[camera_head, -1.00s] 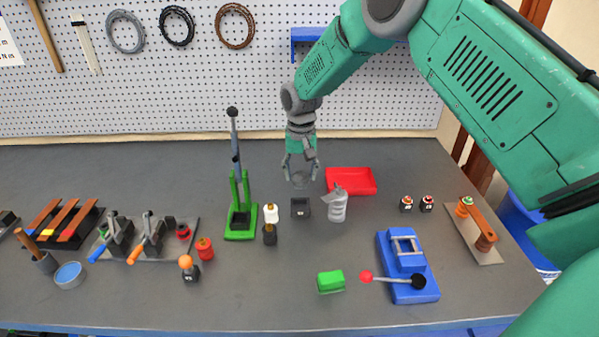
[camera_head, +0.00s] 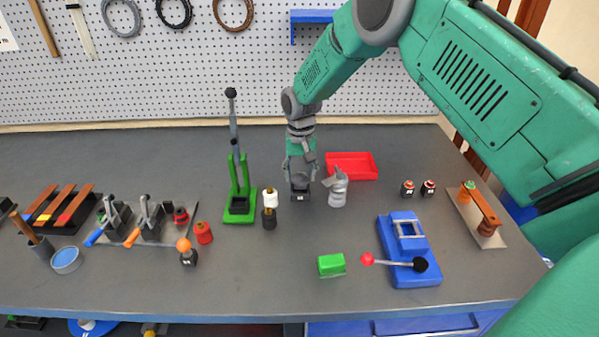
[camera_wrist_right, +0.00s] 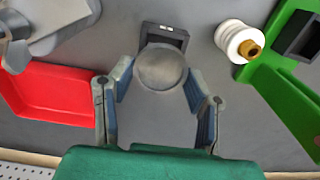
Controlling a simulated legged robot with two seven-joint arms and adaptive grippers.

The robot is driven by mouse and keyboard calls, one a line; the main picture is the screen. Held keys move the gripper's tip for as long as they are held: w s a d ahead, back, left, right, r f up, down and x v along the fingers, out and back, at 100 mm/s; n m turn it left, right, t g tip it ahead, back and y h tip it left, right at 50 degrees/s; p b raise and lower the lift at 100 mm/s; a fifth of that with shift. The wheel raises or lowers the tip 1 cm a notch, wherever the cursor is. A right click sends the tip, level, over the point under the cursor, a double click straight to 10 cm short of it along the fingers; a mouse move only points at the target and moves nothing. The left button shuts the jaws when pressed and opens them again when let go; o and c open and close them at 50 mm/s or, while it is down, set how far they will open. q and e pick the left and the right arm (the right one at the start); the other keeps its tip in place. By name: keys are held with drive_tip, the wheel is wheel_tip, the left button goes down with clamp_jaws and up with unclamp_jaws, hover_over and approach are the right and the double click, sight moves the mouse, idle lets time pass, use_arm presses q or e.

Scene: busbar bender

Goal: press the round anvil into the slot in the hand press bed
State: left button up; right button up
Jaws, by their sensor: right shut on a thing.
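My right gripper (camera_head: 300,172) is low over the bench, with its fingers shut on the grey round anvil (camera_wrist_right: 161,68). In the right wrist view the anvil's round face shows between the fingers and overlaps a small dark block (camera_wrist_right: 165,33). That block also shows in the head view (camera_head: 300,196), just under the fingertips. I cannot tell whether the anvil touches it. The green hand press (camera_head: 237,216) with its dark square bed and upright lever stands to the left; its edge shows in the wrist view (camera_wrist_right: 285,85). My left gripper is not in view.
A white-topped spool (camera_head: 270,198) stands between the press and the dark block. A grey canister (camera_head: 337,192) is close on the right, with a red tray (camera_head: 362,168) behind it. A blue device (camera_head: 408,260) and green block (camera_head: 331,265) are nearer the front.

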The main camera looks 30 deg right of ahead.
sight(300, 178)
drive_tip(key=shift+a+r+p, duration=0.1)
drive_tip(key=shift+p, duration=0.45)
idle(1.4)
drive_tip(key=shift+f+b, duration=0.7)
drive_tip(key=shift+f, duration=0.75)
drive_tip(key=o, duration=1.3)
drive_tip(key=shift+s, duration=0.1)
drive_tip(key=shift+o, duration=0.2)
drive_tip(key=shift+r, duration=0.2)
wheel_tip(300, 178, up, 10)
drive_tip(key=shift+r, duration=0.75)
